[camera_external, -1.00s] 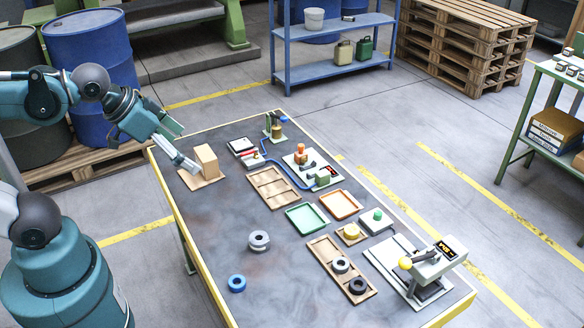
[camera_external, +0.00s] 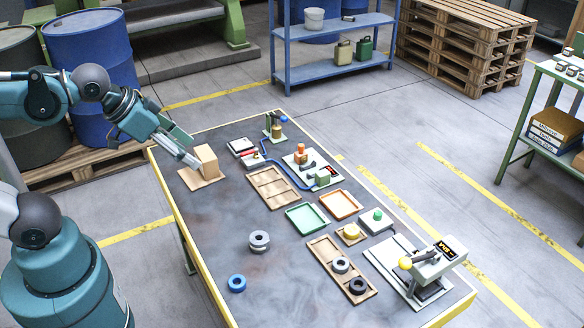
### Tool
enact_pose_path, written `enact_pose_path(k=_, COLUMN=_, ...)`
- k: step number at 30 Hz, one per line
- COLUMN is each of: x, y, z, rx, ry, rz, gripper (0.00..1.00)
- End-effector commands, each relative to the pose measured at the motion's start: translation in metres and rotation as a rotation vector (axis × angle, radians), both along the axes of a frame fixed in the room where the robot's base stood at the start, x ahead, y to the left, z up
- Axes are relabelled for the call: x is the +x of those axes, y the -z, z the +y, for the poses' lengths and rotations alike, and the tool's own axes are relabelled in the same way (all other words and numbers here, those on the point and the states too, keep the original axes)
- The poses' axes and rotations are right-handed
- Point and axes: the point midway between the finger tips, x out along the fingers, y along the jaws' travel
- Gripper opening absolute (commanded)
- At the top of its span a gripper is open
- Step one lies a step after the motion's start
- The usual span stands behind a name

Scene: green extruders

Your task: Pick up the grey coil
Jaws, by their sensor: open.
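A grey coil (camera_external: 259,241) lies flat on the bare front-left part of the dark tabletop (camera_external: 290,275). A second, smaller grey ring (camera_external: 341,265) sits in a wooden tray (camera_external: 327,250) to its right, beside a black ring (camera_external: 357,286). My gripper (camera_external: 192,150) is open and empty above the far-left corner of the table, close to a tan block (camera_external: 207,160). I cannot tell whether a finger touches the block. The gripper is well apart from the grey coil.
A blue ring (camera_external: 237,283) lies in front-left of the coil. A green tray (camera_external: 307,217), an orange tray (camera_external: 341,204) and an empty wooden tray (camera_external: 272,187) lie behind it.

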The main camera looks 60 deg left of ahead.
Motion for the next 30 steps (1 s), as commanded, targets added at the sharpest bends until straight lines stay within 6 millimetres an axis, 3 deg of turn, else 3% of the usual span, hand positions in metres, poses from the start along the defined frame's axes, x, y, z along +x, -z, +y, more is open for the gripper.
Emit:
enact_pose_path(k=14, x=0.008, y=0.004, z=-0.003, rx=0.026, ry=0.044, rz=0.023, gripper=0.53)
enact_pose_path(k=30, x=0.048, y=0.033, z=-0.018, rx=0.156, ry=0.292, rz=0.149, gripper=0.53)
